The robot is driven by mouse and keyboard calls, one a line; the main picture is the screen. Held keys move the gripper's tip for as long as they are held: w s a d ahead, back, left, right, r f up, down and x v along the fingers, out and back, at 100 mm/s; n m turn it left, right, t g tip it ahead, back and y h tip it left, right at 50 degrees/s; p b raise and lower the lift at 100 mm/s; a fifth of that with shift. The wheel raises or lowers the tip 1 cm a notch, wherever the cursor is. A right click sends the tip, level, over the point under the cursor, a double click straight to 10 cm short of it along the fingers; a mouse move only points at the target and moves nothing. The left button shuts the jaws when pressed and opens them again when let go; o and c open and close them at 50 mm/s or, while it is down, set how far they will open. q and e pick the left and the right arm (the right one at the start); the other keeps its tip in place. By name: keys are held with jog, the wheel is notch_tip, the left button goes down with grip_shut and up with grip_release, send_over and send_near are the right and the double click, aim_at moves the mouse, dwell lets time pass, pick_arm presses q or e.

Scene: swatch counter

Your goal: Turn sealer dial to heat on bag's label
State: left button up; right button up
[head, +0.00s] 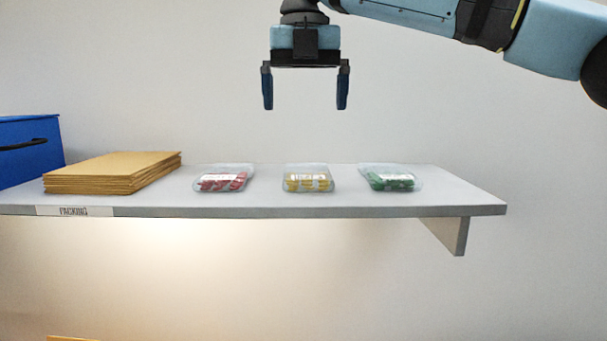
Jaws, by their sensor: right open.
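Several clear bags lie apart in a row on a shelf. The left bag (222,179) holds red pieces, the middle bag (308,178) yellow ones, and the right bag (391,178) green ones. Each has a pale label, too small to read here. No sealer or dial shows in this view. My right gripper (306,103) hangs open and empty, fingers pointing down, above the middle bag and clear of it. My left gripper is not in view.
The grey shelf (440,190) has a tag reading PACKING (74,211) on its front edge. A stack of brown envelopes (110,172) and a blue box (28,150) stand at its left. The shelf's right end is bare. A yellow-orange edge (72,338) shows at bottom left.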

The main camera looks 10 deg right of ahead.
send_over(308, 176)
jog(key=f, duration=0.6)
jog(key=shift+w+p, duration=0.25)
jog(key=shift+p, duration=0.1)
jog(key=shift+w+f, duration=0.1)
jog(key=shift+f, duration=0.35)
jog(key=f, duration=0.1)
jog(key=f+p, duration=0.2)
jog(key=f, duration=0.1)
jog(key=shift+s+d+f, duration=0.1)
jog(key=shift+s, duration=0.25)
jog(key=shift+w+f, duration=0.1)
jog(key=shift+f, duration=0.1)
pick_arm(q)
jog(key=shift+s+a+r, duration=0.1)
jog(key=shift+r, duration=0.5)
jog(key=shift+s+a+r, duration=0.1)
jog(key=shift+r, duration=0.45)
pick_arm(e)
jog(key=c, duration=0.8)
